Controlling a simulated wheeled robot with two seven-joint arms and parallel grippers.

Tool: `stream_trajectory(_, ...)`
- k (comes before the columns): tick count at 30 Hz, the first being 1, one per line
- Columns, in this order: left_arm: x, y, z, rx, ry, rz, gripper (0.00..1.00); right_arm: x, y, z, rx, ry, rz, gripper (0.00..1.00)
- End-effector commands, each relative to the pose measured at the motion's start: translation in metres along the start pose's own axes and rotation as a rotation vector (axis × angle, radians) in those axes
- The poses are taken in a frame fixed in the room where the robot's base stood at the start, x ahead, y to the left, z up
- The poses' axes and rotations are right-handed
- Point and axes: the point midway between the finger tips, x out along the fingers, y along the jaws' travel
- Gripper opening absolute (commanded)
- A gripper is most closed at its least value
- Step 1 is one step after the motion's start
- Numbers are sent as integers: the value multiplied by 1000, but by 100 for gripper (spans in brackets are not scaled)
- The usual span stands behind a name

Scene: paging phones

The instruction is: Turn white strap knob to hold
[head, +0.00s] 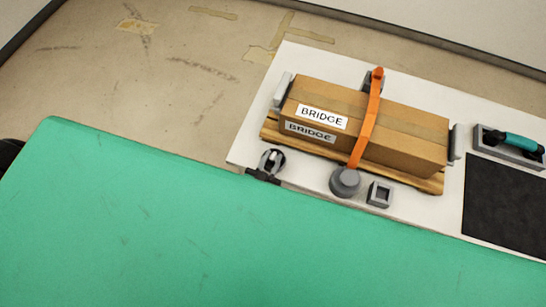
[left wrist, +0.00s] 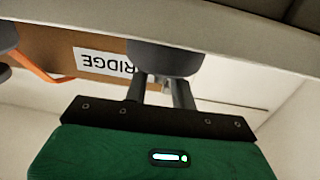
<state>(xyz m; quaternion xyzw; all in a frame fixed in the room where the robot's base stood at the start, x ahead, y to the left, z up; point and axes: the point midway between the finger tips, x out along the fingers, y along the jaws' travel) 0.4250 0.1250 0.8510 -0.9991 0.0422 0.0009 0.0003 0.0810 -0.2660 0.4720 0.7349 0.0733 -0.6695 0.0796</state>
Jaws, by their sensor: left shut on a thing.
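A dark grey round knob with light parts on it (head: 272,158) stands at the front left of a white board (head: 245,150). I cannot tell its pointer or any hold mark. In the head view most of the gripper is hidden behind a green surface. A second grey knob (head: 345,183) stands to the right, at the lower end of an orange strap (head: 367,122). My right gripper is not in view.
A cardboard box (head: 405,135) with BRIDGE labels lies on a brown flat piece (head: 270,129) under the strap. A small grey square socket (head: 379,194), a teal-handled fixture (head: 520,142) and a black pad (head: 505,205) are to the right. Green fills the lower head view.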

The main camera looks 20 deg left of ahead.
Motion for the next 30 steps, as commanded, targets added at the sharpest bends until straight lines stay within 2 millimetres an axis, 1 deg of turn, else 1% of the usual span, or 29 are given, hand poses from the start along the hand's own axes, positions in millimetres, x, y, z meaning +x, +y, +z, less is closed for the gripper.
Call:
stream_trajectory(5, 0, -5, 4, 8, -1, 170, 3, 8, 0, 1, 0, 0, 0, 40)
stream_trajectory(8, 1, -7, 5, 9, 0, 265, 3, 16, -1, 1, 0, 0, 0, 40)
stream_trajectory(18, 3, -10, 7, 9, 1, 550, 3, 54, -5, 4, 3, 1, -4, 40)
stream_trajectory(24, 4, -11, 6, 8, 0, 660, 3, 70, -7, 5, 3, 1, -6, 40)
stream_trajectory(30, 5, -11, 4, 5, -1, 724, 3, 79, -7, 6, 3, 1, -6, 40)
